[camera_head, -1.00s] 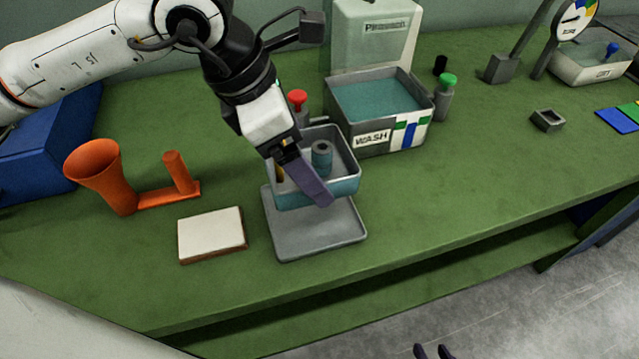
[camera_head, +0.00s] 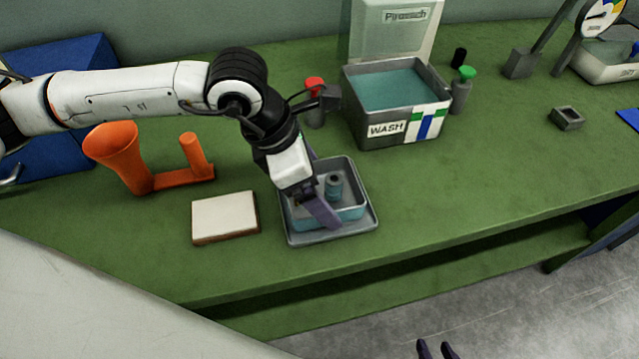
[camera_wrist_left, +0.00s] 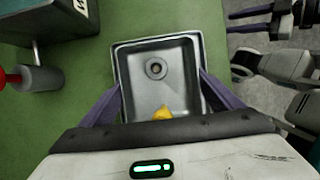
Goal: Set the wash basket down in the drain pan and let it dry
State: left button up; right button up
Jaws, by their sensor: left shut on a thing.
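The wash basket (camera_head: 357,211) is a small blue-grey tray holding a grey cylindrical part (camera_head: 334,186). It sits low inside the rim of the grey drain pan (camera_head: 364,229); whether its base touches the pan cannot be told. My left gripper (camera_head: 318,208) has its purple fingers on the basket and is shut on it. In the left wrist view the basket (camera_wrist_left: 180,85) lies between the fingers, with the round part and a yellow piece inside. My right gripper (camera_head: 436,349) shows at the bottom edge, its two fingertips apart, empty, away from the bench.
The WASH tank (camera_head: 393,135) stands behind the pan, with red-capped (camera_head: 315,105) and green-capped (camera_head: 461,92) bottles beside it. A white pad (camera_head: 224,215) and an orange funnel stand (camera_head: 128,165) are left of the pan.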

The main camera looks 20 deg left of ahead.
pick_arm(q)
jog(key=o, duration=0.8)
jog(key=shift+f, duration=0.1)
jog(key=shift+r, duration=0.3)
jog(key=v, duration=1.1)
jog(key=shift+s+a+r, duration=0.2)
jog(key=shift+s+r, duration=0.05)
jog(key=shift+r, duration=0.05)
